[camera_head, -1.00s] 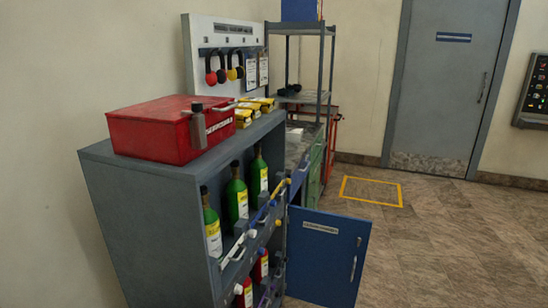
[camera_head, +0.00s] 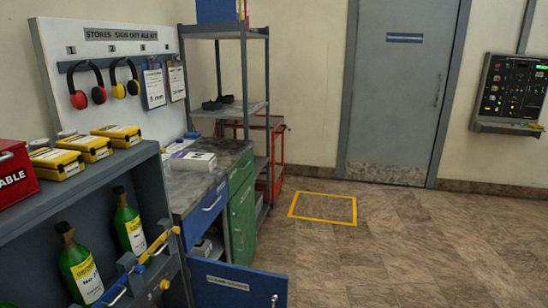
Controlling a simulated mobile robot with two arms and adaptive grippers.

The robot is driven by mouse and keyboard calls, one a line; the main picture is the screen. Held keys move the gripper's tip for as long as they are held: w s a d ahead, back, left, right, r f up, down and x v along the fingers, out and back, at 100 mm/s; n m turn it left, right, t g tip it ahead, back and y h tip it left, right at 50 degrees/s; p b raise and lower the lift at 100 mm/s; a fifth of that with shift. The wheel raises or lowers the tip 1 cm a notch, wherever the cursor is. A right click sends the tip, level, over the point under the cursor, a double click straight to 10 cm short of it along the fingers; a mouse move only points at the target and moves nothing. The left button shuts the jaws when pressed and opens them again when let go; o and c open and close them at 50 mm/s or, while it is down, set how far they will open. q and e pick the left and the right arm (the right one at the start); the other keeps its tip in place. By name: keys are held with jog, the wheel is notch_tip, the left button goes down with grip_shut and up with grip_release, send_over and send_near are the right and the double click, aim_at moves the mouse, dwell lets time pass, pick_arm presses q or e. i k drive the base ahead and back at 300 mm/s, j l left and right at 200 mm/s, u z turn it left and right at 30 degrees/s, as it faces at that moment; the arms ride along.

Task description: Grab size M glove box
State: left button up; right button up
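No box that I can read as a size M glove box shows. A white box (camera_head: 193,161) lies on the workbench counter (camera_head: 190,188) beyond the bottle cabinet; its label is too small to read. Several yellow boxes (camera_head: 84,148) sit in a row on top of the cabinet; their print is also too small to read. Neither of my grippers is in view.
The grey cabinet (camera_head: 120,172) with green bottles (camera_head: 80,262) stands at the left, with a red box (camera_head: 14,172) on top. A blue door (camera_head: 236,286) stands open at the bottom. A shelf rack (camera_head: 232,108) stands behind the counter. The floor (camera_head: 400,240) at right is clear.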

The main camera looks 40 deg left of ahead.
aim_at(206, 163)
jog(key=i+l+u, duration=0.1)
jog(key=i, duration=0.4)
jog(key=i+l+u, duration=0.1)
jog(key=i, duration=0.4)
jog(key=i+u, duration=0.25)
jog(key=u, duration=0.25)
jog(key=i+l+u, duration=0.15)
jog(key=u, duration=0.3)
jog(key=i+l+u, duration=0.2)
jog(key=u, duration=0.3)
jog(key=i+l+u, duration=0.15)
jog(key=u, duration=0.3)
jog(key=l, duration=0.1)
